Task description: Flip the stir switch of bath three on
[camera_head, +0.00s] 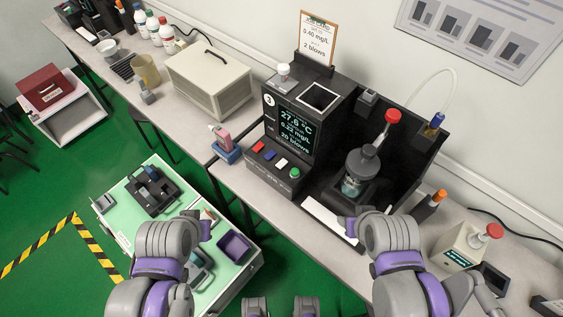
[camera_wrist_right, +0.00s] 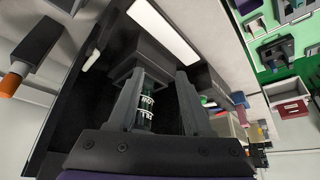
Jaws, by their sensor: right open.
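Bath three is the black unit with a lit display (camera_head: 295,130) reading 27.6 °C and a round number mark that looks like 3. Its sloped front panel carries a red switch (camera_head: 258,147), a blue switch (camera_head: 269,154), a pale switch (camera_head: 281,163) and a green knob (camera_head: 294,173); their labels are too small to read. A glass vessel (camera_head: 351,187) stands in the black bay to the right. My right gripper (camera_wrist_right: 157,85) is open, and the vessel (camera_wrist_right: 146,108) shows between its fingers; contact is unclear. My left gripper (camera_head: 207,226) is over the green-topped cart, its fingers hidden.
A pink-topped bottle in a blue holder (camera_head: 226,150) stands left of the panel. A red-capped probe (camera_head: 390,120) rises over the bay. An orange-tipped black tool (camera_head: 431,203) is right of it. The cart (camera_head: 120,205) holds trays. A beige box (camera_head: 208,80) sits behind.

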